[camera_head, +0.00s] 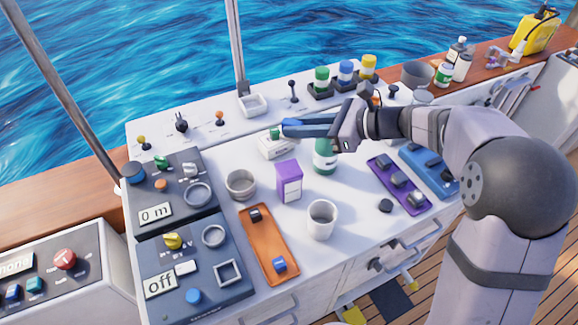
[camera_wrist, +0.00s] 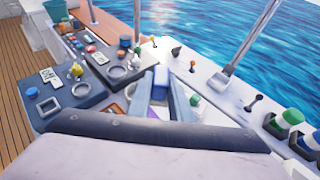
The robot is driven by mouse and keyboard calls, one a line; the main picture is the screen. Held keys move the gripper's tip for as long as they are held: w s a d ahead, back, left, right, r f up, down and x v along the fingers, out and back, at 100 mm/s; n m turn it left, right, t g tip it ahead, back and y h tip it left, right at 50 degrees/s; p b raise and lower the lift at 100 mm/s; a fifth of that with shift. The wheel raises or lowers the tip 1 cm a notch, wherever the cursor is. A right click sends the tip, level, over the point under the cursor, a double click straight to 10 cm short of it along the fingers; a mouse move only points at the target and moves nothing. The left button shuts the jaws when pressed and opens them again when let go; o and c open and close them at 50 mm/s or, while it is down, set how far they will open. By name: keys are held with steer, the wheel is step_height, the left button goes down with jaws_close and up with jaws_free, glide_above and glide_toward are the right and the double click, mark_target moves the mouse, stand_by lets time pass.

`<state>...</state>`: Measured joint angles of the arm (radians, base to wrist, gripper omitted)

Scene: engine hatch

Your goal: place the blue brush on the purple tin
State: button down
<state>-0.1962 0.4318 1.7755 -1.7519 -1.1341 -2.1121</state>
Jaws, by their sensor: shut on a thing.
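My gripper (camera_head: 290,127) reaches in from the right above the white worktop, its fingers pointing left. In the head view the brush is hard to tell apart from the bluish fingers. The purple tin (camera_head: 289,182) stands upright on the worktop, below and in front of the fingers, apart from them. It has a white label on its front. In the wrist view it is mostly hidden by the gripper.
A white box with a green knob (camera_head: 276,147) lies under the fingertips, and a green bottle (camera_head: 325,160) stands under the gripper. A grey cup (camera_head: 241,184), a white cup (camera_head: 321,220) and an orange tray (camera_head: 262,232) surround the tin. Control panels stand left.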

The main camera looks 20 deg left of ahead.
steer(key=shift+s+a+r+n+g, duration=0.1)
steer(key=shift+s+r+n+g, duration=0.15)
steer(key=shift+s, duration=0.2)
steer(key=shift+s+a+r+n+g, duration=0.15)
steer(key=shift+s+g, duration=0.1)
steer(key=shift+s, duration=0.15)
steer(key=p, duration=0.3)
glide_above(295, 170)
steer(key=shift+f, duration=5.05)
steer(key=shift+f, duration=0.2)
steer(key=c, duration=1.6)
jaws_free()
steer(key=shift+r, duration=0.15)
